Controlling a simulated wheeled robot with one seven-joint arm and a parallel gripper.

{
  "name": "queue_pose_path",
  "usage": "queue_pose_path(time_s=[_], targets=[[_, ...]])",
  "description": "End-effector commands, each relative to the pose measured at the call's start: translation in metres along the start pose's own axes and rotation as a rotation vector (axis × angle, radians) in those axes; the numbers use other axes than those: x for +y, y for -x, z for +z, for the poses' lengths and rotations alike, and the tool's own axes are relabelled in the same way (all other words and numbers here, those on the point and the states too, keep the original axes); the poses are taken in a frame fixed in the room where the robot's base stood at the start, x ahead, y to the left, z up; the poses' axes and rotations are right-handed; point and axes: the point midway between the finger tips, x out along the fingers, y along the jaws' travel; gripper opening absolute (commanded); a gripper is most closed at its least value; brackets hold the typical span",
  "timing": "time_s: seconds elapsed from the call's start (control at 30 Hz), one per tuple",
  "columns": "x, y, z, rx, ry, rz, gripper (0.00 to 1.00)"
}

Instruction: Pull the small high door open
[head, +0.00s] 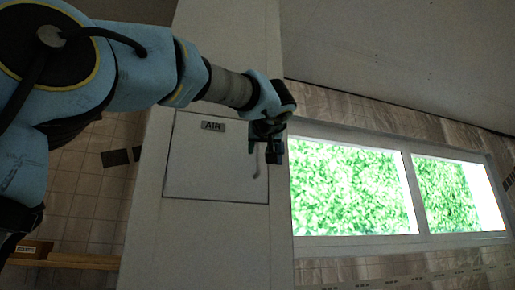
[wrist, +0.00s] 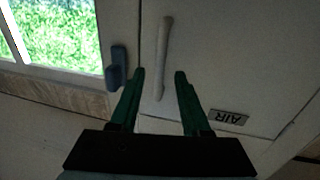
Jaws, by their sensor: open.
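The small high door (head: 212,165) is a grey square panel set in a pale wall column, with an AIR label (head: 213,127) at its top. It looks shut. Its pale bar handle (head: 257,162) is upright near the door's right edge. In the wrist view, which is upside down, the handle (wrist: 163,58) and the label (wrist: 228,117) also show. My gripper (head: 266,154) is in front of the handle's upper part. Its two green fingers (wrist: 159,73) are apart, with the handle appearing between their tips. I cannot tell whether they touch it.
Bright windows (head: 352,187) with greenery outside lie right of the column. A small blue-grey fitting (wrist: 118,68) sits near the left finger in the wrist view. A wooden shelf (head: 80,261) with a small box (head: 32,249) is at lower left. The space below the door looks clear.

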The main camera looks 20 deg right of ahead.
Motion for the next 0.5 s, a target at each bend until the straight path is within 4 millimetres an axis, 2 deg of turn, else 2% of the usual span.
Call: queue_pose_path(time_s=[0.1, 0.2, 0.5], targets=[[-0.001, -0.02, -0.003, -0.002, -0.002, -0.002, 0.47], [-0.001, -0.03, -0.002, -0.001, -0.002, -0.002, 0.47], [0.0, -0.038, 0.001, -0.001, 0.0, 0.0, 0.47]])
